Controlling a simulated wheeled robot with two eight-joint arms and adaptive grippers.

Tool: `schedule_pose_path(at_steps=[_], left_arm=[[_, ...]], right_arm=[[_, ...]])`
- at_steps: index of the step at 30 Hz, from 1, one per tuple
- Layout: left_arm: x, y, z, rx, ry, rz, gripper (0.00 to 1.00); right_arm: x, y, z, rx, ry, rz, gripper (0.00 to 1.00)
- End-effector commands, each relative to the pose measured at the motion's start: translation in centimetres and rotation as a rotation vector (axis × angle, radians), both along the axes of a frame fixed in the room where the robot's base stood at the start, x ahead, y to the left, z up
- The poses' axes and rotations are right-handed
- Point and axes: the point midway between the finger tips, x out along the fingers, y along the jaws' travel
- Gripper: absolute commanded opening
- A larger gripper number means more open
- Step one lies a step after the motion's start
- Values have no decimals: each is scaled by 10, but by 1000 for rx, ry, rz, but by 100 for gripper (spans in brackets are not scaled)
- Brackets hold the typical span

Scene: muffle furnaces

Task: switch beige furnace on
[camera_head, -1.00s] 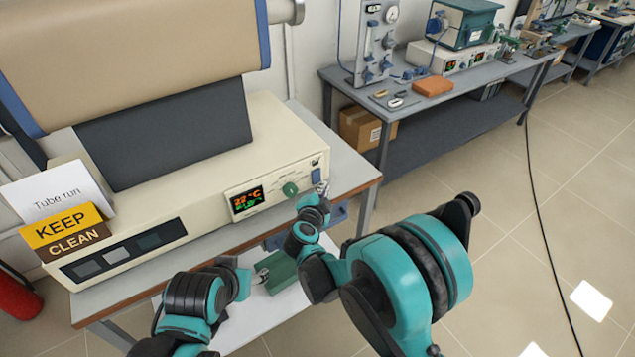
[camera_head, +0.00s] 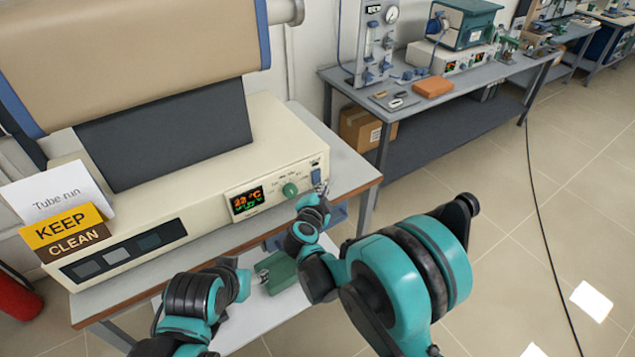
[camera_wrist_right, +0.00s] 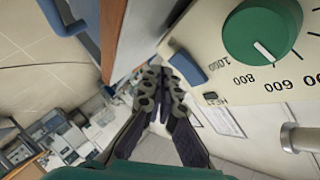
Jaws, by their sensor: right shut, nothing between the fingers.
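The beige furnace (camera_head: 200,185) stands on the bench at left, with a lit display (camera_head: 247,200) of orange and green digits. Its green dial (camera_head: 290,189) and blue rocker switch (camera_head: 316,176) are at the panel's right end. The switch also shows in the right wrist view (camera_wrist_right: 188,68). My right gripper (camera_head: 322,189) is at the switch. Its fingers (camera_wrist_right: 163,82) are shut and empty, with tips beside the switch; I cannot tell whether they touch it. My left gripper (camera_head: 258,275) is low in front of the bench; its fingers are unclear.
A green block-like object (camera_head: 281,272) is near my left gripper, above a pale board (camera_head: 255,318). A "KEEP CLEAN" sign (camera_head: 65,232) and a "Tube run" card (camera_head: 55,195) stand at the furnace's left. A second bench (camera_head: 470,85) carries equipment. The floor at right is mostly clear.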

Motion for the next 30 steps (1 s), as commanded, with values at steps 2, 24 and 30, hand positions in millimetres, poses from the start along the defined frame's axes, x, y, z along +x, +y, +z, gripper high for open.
schedule_pose_path(at_steps=[2,24,30], left_arm=[[0,0,0,0,0,0,56],[0,0,-3,0,0,0,56],[0,0,-3,0,0,0,56]], right_arm=[[0,0,0,0,0,0,0],[7,5,-1,0,0,0,0],[7,5,-1,0,0,0,0]])
